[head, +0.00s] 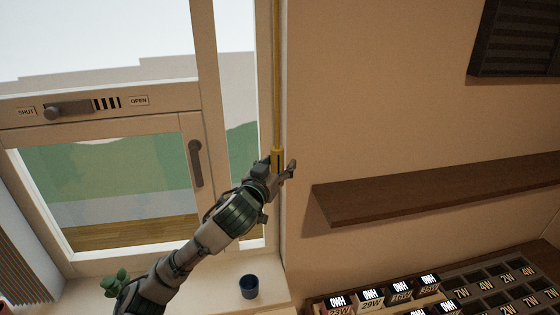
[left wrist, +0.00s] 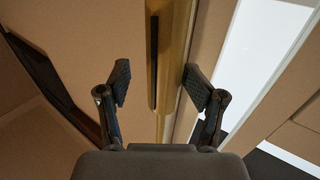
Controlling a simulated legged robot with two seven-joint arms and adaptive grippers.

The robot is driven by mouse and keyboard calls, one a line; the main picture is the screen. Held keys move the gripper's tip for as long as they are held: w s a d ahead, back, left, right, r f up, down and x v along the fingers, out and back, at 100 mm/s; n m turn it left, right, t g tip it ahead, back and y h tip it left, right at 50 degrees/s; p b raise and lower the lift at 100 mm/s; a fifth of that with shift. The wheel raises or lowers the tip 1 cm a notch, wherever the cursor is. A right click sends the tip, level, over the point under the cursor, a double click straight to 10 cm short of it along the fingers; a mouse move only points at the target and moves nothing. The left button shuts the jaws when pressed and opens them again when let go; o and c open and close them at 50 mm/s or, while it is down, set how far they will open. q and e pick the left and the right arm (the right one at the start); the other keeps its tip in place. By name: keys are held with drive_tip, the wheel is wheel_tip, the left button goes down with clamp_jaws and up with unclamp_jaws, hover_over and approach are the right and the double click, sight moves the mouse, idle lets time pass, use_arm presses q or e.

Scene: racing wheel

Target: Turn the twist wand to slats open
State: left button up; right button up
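The twist wand (head: 277,75) is a thin golden rod hanging down along the right side of the window frame, with a thicker brass lower end. In the left wrist view the wand (left wrist: 173,50) is a wide brass bar with a black stripe along it. My left gripper (head: 281,163) is at the wand's lower end. In the left wrist view its two fingers (left wrist: 158,85) stand apart, one on either side of the wand, with a clear gap on the left. Contact on the right cannot be told. The slats are not clearly seen. My right gripper is not in view.
A window with a handle (head: 196,163) and a SHUT/OPEN slider (head: 70,108) is at the left. A brown shelf (head: 430,192) and a rack of labelled boxes (head: 490,285) are at the right.

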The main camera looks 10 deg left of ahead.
use_arm(q)
drive_tip(key=shift+w+a+f, duration=0.2)
drive_tip(key=shift+w+a, duration=0.2)
drive_tip(key=shift+w, duration=0.1)
drive_tip(key=shift+w+a+f, duration=0.2)
drive_tip(key=shift+w+a, duration=0.15)
drive_tip(key=shift+w, duration=0.1)
drive_tip(key=shift+s+d+r, duration=0.1)
drive_tip(key=shift+s+d, duration=0.05)
drive_tip(key=shift+d, duration=0.05)
drive_tip(key=shift+s+d+r, duration=0.1)
drive_tip(key=shift+s+d, duration=0.05)
drive_tip(key=shift+d, duration=0.1)
drive_tip(key=shift+c, duration=1.2)
drive_tip(key=shift+s+d, duration=0.1)
drive_tip(key=shift+d, duration=0.25)
drive_tip(key=c, duration=0.4)
drive_tip(key=shift+d+r, duration=0.1)
drive_tip(key=c, duration=0.4)
clamp_jaws()
drive_tip(key=shift+a, duration=0.25)
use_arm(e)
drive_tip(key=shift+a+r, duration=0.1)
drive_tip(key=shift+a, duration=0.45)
